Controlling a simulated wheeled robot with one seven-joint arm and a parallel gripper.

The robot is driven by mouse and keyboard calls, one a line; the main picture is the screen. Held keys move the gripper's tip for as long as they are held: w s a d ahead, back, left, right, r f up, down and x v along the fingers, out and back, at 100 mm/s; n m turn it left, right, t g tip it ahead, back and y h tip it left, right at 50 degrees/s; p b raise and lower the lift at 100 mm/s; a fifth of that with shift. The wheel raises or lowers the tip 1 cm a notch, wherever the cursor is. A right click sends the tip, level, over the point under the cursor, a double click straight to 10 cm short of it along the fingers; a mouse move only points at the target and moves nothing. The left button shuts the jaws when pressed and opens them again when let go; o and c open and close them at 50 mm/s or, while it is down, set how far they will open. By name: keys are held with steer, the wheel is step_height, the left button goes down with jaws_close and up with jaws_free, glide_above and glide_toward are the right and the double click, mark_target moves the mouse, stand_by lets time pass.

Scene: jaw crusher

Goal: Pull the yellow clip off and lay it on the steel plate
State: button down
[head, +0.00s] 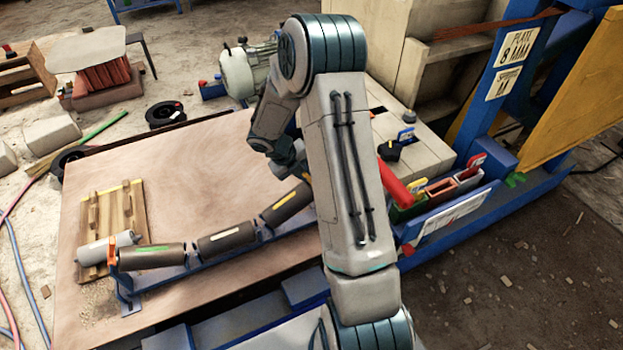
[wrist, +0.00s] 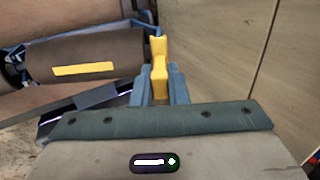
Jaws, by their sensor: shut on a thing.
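The yellow clip (wrist: 158,48) stands upright between the two grey-blue fingers of my gripper (wrist: 160,84) in the wrist view. The fingers are shut on its lower part and its top sticks out beyond them. No surface is clearly marked as the steel plate; a pale grey flat sheet (head: 87,48) lies on a stack at the upper left of the head view.
A conveyor roller (wrist: 85,62) with a yellow stripe lies left of the gripper, and a beige panel (wrist: 222,50) rises at right. The rollers (head: 228,240) sit on a blue frame over a wooden board (head: 180,185). The board's middle is bare.

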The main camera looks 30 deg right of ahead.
steer(key=shift+p+v, duration=2.8)
steer(key=shift+v, duration=0.05)
